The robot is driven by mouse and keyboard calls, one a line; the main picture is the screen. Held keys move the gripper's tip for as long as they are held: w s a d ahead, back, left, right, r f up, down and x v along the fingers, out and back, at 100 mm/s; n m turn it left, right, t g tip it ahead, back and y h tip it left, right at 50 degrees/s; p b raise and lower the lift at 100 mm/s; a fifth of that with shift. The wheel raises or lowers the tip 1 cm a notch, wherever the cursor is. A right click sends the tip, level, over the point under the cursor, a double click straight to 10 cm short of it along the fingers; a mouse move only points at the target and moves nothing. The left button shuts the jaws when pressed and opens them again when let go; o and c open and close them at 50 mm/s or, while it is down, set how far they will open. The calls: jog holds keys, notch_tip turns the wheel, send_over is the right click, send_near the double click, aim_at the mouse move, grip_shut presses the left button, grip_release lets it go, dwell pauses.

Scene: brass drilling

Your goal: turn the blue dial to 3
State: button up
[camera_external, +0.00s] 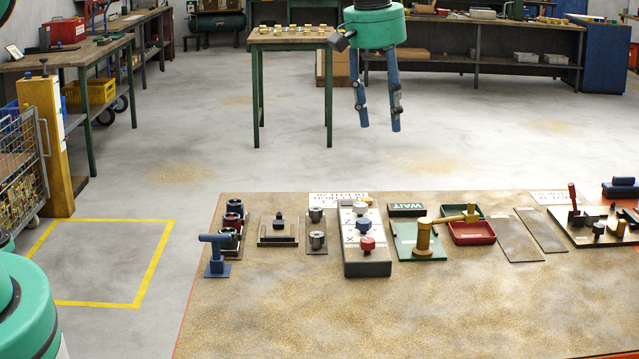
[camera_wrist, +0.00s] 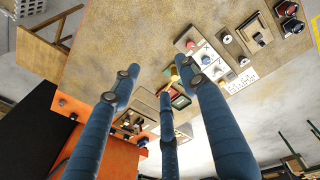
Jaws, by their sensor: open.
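The blue dial (camera_external: 363,226) is the middle one of three knobs on a grey control box with a pale labelled face (camera_external: 352,265). A white knob (camera_external: 360,207) is behind it and a red knob (camera_external: 367,244) is in front. The blue dial also shows in the wrist view (camera_wrist: 205,59), small; its setting cannot be read. My gripper (camera_external: 380,127) hangs high above and apart from the box, with its blue fingers spread and empty, pointing down. In the wrist view its fingers (camera_wrist: 160,72) are apart with nothing between them.
Left of the box stand a blue T-handle (camera_external: 216,262), dark cups and metal fittings. Right of it are a brass lever on a green plate (camera_external: 424,236), a red tray (camera_external: 473,233), flat plates and a board with small parts. The tabletop's front (camera_external: 450,310) is clear.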

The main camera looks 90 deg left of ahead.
jog(key=w+a+f+n+g+p, duration=0.1)
jog(key=a+f+n+p, duration=0.15)
jog(key=a, duration=0.35)
jog(key=a+f+n+p, duration=0.1)
jog(key=a+f, duration=0.3)
jog(key=a, duration=0.1)
jog(key=n+p, duration=0.4)
send_over(364, 221)
notch_tip(364, 221, down, 10)
jog(key=shift+g+h, duration=0.3)
jog(key=shift+h, duration=0.1)
jog(key=shift+f, duration=0.2)
jog(key=shift+f+p, duration=0.85)
jog(key=shift+f, duration=5.9)
grip_shut()
